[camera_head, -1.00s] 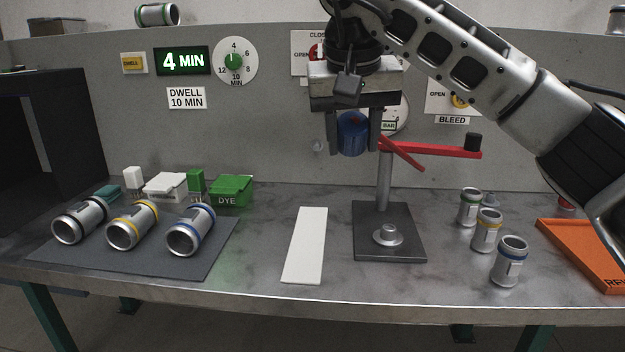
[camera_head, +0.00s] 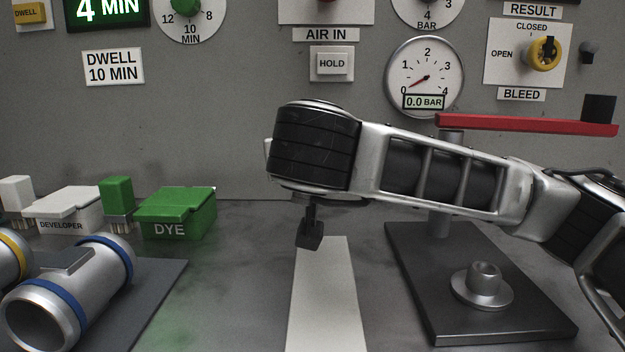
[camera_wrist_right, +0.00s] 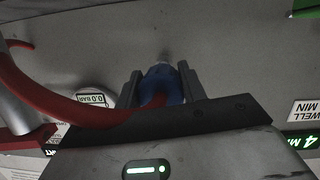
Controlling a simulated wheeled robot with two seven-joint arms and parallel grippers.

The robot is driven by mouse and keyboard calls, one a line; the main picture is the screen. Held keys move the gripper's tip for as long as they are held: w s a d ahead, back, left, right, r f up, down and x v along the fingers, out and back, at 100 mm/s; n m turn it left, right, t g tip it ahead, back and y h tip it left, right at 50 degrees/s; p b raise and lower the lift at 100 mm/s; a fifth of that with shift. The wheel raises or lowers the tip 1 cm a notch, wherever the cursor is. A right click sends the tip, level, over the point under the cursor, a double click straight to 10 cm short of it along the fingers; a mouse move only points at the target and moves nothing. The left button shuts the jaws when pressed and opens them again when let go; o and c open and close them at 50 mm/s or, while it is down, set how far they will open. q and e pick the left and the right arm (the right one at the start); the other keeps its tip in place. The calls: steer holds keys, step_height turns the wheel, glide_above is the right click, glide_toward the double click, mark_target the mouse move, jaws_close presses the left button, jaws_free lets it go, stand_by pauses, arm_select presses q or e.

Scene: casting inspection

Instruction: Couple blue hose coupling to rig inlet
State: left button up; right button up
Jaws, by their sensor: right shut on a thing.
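The blue hose coupling (camera_wrist_right: 163,80) is between the two fingers of my right gripper (camera_wrist_right: 160,70), which is shut on it, in the right wrist view. A red hose (camera_wrist_right: 70,105) curves from the coupling off to the left. In the head view my right wrist stands before the panel and hides the gripper, coupling and inlet. My left gripper is not in view.
A red lever (camera_head: 525,124) on a post and dark base plate (camera_head: 420,290) stands right of my wrist. The gauge (camera_head: 425,77) reads 0.0 bar. A green dye box (camera_head: 178,213) and silver castings (camera_head: 70,300) lie left. A white strip (camera_head: 327,300) lies below.

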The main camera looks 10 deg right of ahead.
steer(key=shift+w+f, duration=0.1)
steer(key=shift+f, duration=0.1)
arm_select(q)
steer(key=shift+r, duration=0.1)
arm_select(e)
steer(key=shift+r, duration=0.1)
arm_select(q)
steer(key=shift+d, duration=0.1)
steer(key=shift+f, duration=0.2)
arm_select(e)
steer(key=w, duration=0.1)
steer(key=w+d, duration=0.1)
steer(key=w, duration=0.3)
steer(key=shift+w+d, duration=0.2)
steer(key=shift+d, duration=0.1)
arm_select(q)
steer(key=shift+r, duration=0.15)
arm_select(e)
steer(key=shift+w, duration=0.1)
stand_by(0.6)
